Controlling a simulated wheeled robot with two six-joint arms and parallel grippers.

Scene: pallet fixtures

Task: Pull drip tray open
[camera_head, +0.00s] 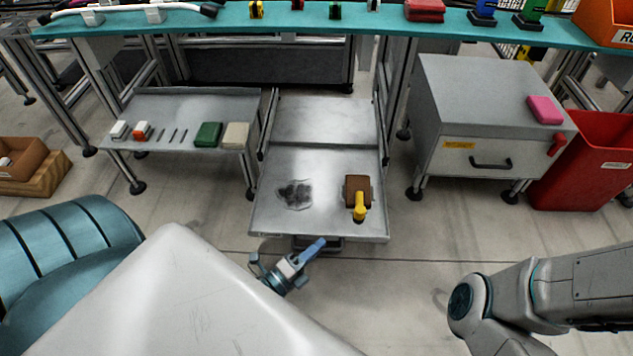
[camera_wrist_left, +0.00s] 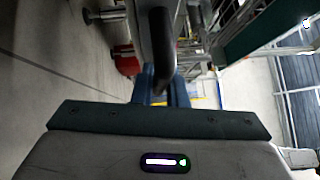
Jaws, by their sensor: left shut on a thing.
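The drip tray (camera_head: 330,190) is a flat grey metal tray in the middle of the head view. It stands out toward me from between two side rails, with a dark wet stain (camera_head: 294,195) on its left part. Its dark handle (camera_head: 333,243) is under the front edge, partly hidden, and a dark curved bar of it shows in the left wrist view (camera_wrist_left: 161,45). My left gripper (camera_head: 318,245) is at the front edge, shut on this handle. Its blue fingers (camera_wrist_left: 162,88) show around the handle's lower end in the wrist view. My right gripper is out of view.
A brown block with a yellow part (camera_head: 358,195) sits on the tray's right. A side shelf (camera_head: 185,103) with small items stands left. A grey drawer cabinet (camera_head: 480,110) and a red bin (camera_head: 595,160) stand right. The floor in front of the tray is clear.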

